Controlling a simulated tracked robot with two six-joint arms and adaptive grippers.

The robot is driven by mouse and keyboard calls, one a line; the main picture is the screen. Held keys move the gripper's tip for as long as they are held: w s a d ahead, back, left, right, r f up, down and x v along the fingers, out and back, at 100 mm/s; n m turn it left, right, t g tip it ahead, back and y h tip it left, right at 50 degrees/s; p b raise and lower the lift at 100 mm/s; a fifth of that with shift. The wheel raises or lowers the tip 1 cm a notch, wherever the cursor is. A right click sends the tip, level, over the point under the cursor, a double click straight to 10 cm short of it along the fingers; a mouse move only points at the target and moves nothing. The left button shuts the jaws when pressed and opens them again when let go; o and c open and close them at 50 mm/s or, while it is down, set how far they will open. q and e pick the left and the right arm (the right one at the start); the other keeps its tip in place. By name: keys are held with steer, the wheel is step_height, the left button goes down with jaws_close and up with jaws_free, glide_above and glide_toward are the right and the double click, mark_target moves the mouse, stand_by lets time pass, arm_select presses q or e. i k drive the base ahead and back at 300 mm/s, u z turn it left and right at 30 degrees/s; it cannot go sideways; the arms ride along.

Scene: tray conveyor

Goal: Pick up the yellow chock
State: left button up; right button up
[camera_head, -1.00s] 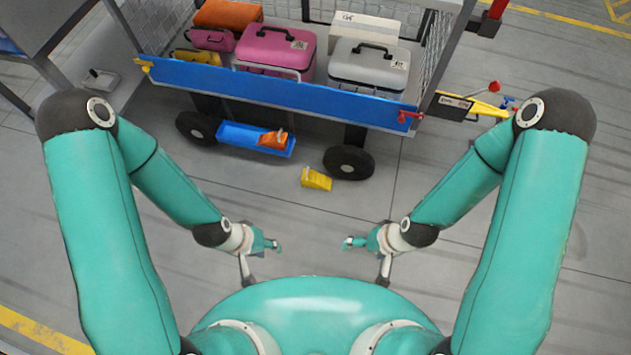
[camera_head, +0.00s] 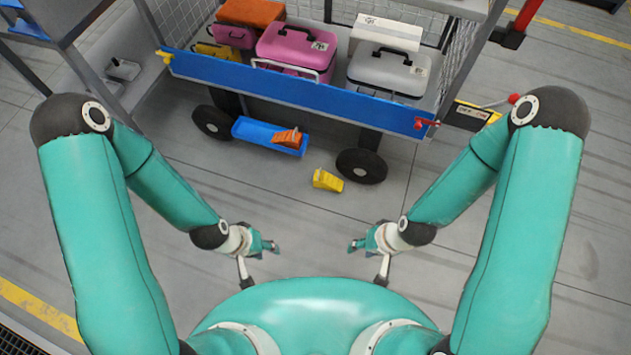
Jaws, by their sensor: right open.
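The yellow chock (camera_head: 328,180) is a small wedge lying on the grey floor, just left of the cart's front right wheel (camera_head: 361,166). My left gripper (camera_head: 275,246) is below and to the left of the chock in the picture, apart from it. Its jaws are small here and I cannot tell whether they are open. My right gripper (camera_head: 352,246) is below and slightly to the right of the chock, open, empty and apart from it.
A luggage cart with a blue side panel (camera_head: 290,98) carries a pink case (camera_head: 292,50), a grey case (camera_head: 388,72) and other cases. A blue tray (camera_head: 250,135) under it holds an orange chock (camera_head: 287,139).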

mark_target(321, 179)
steer(key=z, duration=0.05)
steer(key=i, duration=0.2)
steer(key=u, duration=2.65)
steer(key=k, duration=1.4)
steer(key=z, duration=1.5)
steer(key=i, duration=1)
steer(key=z, duration=0.05)
